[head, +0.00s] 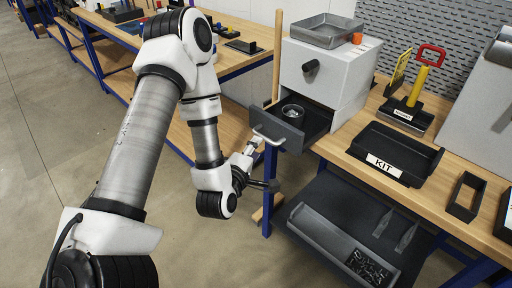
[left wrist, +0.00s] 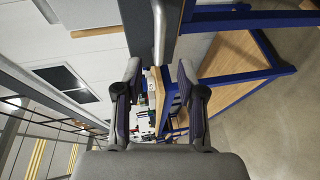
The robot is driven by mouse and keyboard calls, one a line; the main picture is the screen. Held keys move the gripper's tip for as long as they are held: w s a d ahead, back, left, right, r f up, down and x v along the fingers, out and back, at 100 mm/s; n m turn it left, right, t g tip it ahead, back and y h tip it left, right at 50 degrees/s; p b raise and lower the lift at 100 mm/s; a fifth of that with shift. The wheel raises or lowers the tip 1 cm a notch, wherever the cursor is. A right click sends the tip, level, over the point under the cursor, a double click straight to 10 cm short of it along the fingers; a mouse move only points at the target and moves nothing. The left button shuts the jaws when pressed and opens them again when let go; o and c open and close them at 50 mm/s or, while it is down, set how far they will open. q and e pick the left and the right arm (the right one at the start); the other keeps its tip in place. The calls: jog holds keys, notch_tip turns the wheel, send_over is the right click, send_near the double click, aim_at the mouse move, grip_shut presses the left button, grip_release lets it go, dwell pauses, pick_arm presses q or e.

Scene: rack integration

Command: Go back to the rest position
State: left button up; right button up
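My left gripper (head: 264,166) is in front of the open drawer (head: 318,121) of the white cabinet (head: 326,72). In the left wrist view its two fingers (left wrist: 158,82) are spread apart with nothing held between them. The drawer's metal handle (head: 268,136) is close to the upper finger in the head view. In the left wrist view the handle (left wrist: 159,30) shows as a bar just above the gap between the fingertips; I cannot tell if it touches a finger. A round metal part (head: 292,112) lies in the drawer. My right gripper is not in view.
A black KIT tray (head: 430,153) and a stand with a red-handled tool (head: 405,118) are on the wooden bench. A grey tray (head: 325,31) sits atop the cabinet. A lower shelf holds a grey bin (head: 325,240). Blue table legs stand near my arm; floor at left is clear.

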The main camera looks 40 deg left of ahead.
pick_arm(q)
jog(key=s+d+f+m+g+h, duration=0.25)
jog(key=s+d+f+m, duration=0.2)
jog(key=f, duration=0.45)
jog(key=s+d+f+m+g+h, duration=0.2)
jog(key=s+d+f+m+g, duration=0.3)
jog(key=f, duration=0.5)
jog(key=s+d+f+m+g, duration=0.1)
jog(key=s+f+m+g, duration=0.2)
jog(key=s+m+g, duration=0.1)
jog(key=s+d+f+m+g, duration=0.2)
jog(key=s+f+m+g, duration=0.1)
jog(key=s+m, duration=0.4)
jog(key=shift+s+d+f+g, duration=0.2)
jog(key=shift+s+f+g, duration=0.15)
jog(key=shift+s, duration=0.9)
jog(key=shift+h, duration=0.25)
